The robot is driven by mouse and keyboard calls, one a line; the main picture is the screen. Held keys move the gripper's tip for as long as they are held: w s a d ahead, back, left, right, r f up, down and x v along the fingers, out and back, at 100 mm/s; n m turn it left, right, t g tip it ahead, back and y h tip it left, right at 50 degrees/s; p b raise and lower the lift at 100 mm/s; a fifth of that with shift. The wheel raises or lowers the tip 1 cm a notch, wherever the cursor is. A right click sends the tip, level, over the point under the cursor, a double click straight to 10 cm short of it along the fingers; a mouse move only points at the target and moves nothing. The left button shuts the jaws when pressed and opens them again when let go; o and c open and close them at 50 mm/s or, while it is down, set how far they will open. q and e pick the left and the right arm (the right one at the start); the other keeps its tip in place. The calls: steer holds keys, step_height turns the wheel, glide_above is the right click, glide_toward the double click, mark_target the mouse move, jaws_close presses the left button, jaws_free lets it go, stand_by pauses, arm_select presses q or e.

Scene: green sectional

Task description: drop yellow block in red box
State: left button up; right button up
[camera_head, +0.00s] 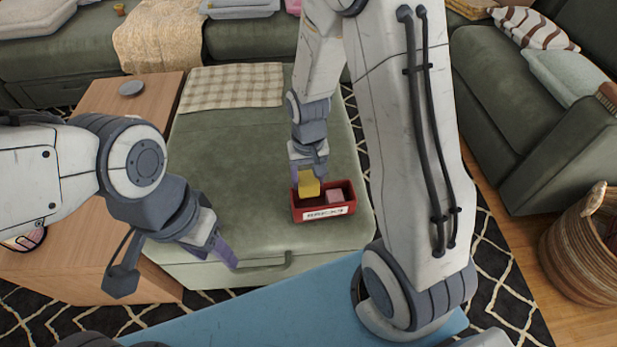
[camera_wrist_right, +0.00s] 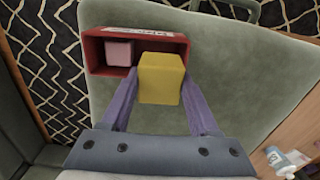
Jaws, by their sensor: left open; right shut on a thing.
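The yellow block (camera_head: 309,184) is held between the fingers of my right gripper (camera_head: 308,170), over the left part of the red box in the head view. In the right wrist view the yellow block (camera_wrist_right: 161,78) sits between the two purple fingers of my right gripper (camera_wrist_right: 156,98) and covers part of the red box (camera_wrist_right: 96,54). The red box (camera_head: 323,213) rests on the green ottoman and has a white label on its front. A pink block (camera_head: 335,196) lies in its right part. My left gripper (camera_head: 229,256) is open and empty, left of the box near the ottoman's front edge.
The green ottoman (camera_head: 225,150) has a checkered cloth (camera_head: 232,86) at its back. A wooden table (camera_head: 105,99) with a grey round object (camera_head: 131,88) stands to the left. A woven basket (camera_head: 580,250) stands on the floor at right. The ottoman around the box is clear.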

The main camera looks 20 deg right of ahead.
steer(key=shift+f+b, duration=0.45)
steer(key=shift+f, duration=0.2)
steer(key=shift+f+b, duration=0.75)
steer(key=shift+f, duration=0.75)
steer(key=o, duration=1.5)
steer(key=shift+c, duration=0.2)
steer(key=shift+r, duration=0.15)
step_height(320, 180, up, 10)
steer(key=p, duration=0.4)
steer(key=shift+r, duration=0.15)
